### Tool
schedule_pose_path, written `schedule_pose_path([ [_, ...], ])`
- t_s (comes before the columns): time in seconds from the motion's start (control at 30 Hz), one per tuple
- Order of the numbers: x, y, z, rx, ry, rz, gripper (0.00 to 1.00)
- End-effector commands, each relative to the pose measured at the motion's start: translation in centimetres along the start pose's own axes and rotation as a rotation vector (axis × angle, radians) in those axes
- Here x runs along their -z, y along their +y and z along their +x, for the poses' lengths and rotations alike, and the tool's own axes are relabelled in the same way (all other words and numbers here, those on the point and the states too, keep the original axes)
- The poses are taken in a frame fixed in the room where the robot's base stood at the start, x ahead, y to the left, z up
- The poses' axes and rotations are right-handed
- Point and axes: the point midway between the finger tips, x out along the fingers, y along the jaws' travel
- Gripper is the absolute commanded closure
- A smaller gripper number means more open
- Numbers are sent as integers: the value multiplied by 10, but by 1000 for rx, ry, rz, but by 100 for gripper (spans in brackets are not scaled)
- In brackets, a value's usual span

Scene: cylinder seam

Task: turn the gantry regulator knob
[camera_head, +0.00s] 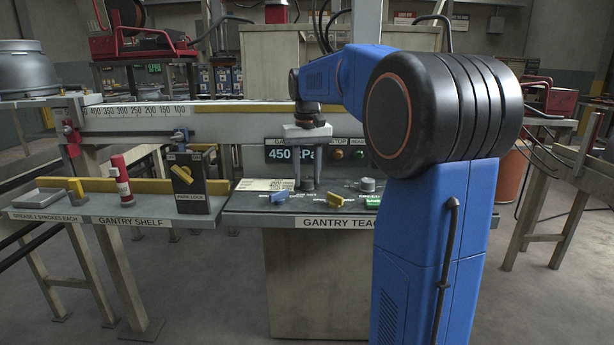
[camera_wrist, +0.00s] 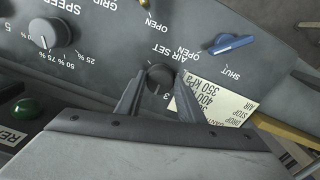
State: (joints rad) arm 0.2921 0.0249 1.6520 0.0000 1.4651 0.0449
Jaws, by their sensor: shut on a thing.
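The regulator knob is a dark round knob (camera_wrist: 160,74) marked "AIR SET" on the sloped grey teach panel (camera_wrist: 110,55). In the wrist view my gripper (camera_wrist: 158,84) has one finger on each side of it and is shut on it. In the head view my gripper (camera_head: 307,180) points straight down onto the panel, and the knob (camera_head: 307,186) shows small and dark between the fingertips. The display (camera_head: 292,154) above the panel reads 450 kPa. A printed card (camera_wrist: 215,100) beside the knob shows 400 and 350 kPa, partly covered by a finger.
The gantry shelf (camera_head: 110,207) to the left holds a red-and-white bottle (camera_head: 122,180).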

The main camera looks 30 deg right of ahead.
Motion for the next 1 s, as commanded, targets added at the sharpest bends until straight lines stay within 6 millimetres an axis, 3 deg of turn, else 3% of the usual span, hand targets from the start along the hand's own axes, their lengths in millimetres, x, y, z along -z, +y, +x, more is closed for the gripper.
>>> schedule_pose_path([
  [0.6, 1, 0, -1, -1, 3, -530, 88],
  [1.0, 1, 0, -1, -1, 3, -686, 88],
])
